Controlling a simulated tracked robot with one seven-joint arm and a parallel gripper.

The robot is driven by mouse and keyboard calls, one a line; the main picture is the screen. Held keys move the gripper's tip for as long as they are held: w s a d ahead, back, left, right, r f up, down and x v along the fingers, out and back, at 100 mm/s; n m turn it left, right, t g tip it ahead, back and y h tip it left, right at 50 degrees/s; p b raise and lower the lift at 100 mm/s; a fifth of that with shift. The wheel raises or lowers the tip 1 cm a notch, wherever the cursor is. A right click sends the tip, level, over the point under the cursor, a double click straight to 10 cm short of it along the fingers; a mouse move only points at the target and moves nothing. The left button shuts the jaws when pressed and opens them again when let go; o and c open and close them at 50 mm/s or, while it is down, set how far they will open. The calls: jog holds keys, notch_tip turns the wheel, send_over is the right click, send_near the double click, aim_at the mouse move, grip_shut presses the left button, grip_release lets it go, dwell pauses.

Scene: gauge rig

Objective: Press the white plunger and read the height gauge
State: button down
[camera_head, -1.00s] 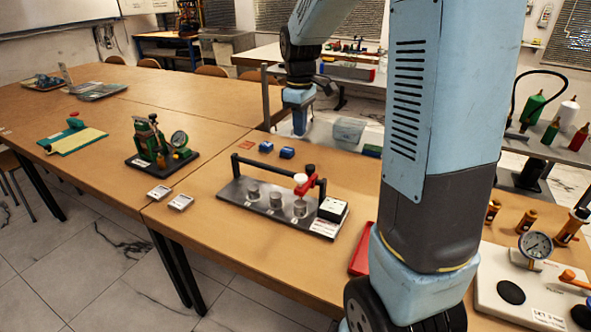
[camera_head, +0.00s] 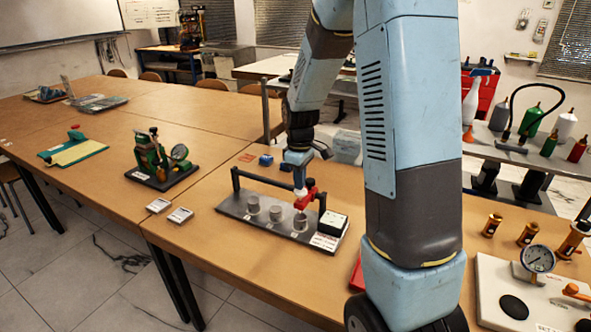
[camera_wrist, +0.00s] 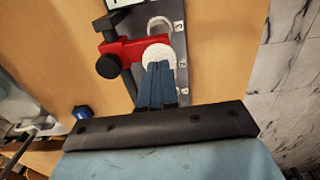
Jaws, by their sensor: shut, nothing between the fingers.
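The white plunger (camera_head: 300,192) stands on a red carriage (camera_head: 311,194) on the rig's rail. It shows as a round white cap (camera_wrist: 158,54) in the wrist view, beside the carriage's black knob (camera_wrist: 108,67). My gripper (camera_head: 299,178) is shut and empty, pointing down directly over the plunger. In the wrist view its blue fingertips (camera_wrist: 158,70) overlap the cap's near edge; I cannot tell whether they touch or press it. The height gauge, seemingly the white-topped black box (camera_head: 332,222), sits at the plate's right end; its reading is too small to make out.
Three metal cylinders, one of them the left cylinder (camera_head: 253,204), stand on the grey base plate (camera_head: 232,207). A black rail (camera_head: 262,179) runs behind them. Blue blocks (camera_head: 266,160) lie behind the rig. A green device (camera_head: 150,158) stands left; a dial gauge (camera_head: 537,259) is at right.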

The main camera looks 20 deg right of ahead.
jog(key=shift+f, duration=0.5)
